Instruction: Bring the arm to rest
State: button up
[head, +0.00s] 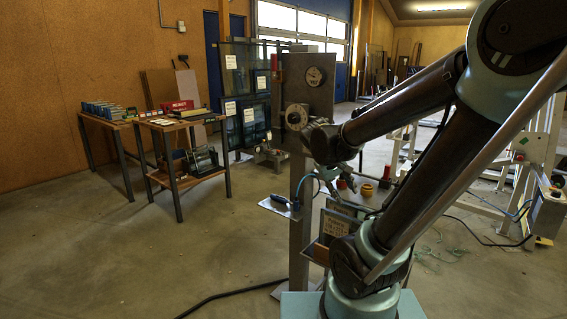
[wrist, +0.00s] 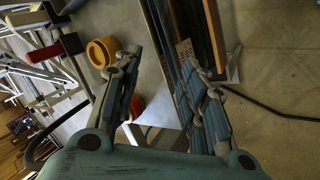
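My gripper (wrist: 158,58) shows in the wrist view with its two jointed fingers spread apart and nothing held between them. Beyond the fingers are a pale metal plate and upright dark panels; whether a finger touches them I cannot tell. My arm (head: 440,165) fills the right of the head view, folded, with its wrist end in front of the metal post (head: 300,190).
The post carries a grey panel (head: 322,85) with dials. A blue-handled tool (head: 281,200) lies on a small shelf. Workbenches (head: 165,124) stand left; floor between is clear.

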jog(key=s+a+f+m+g+y, duration=0.1)
jog(key=s+f+m+y, duration=0.2)
jog(key=s, duration=1.1)
notch_tip(320, 180, down, 4)
jog(key=shift+f+y, duration=0.1)
jog(key=shift+y, duration=1.1)
jog(key=shift+s, duration=0.1)
jog(key=shift+w+f, duration=0.15)
jog(key=shift+w, duration=0.3)
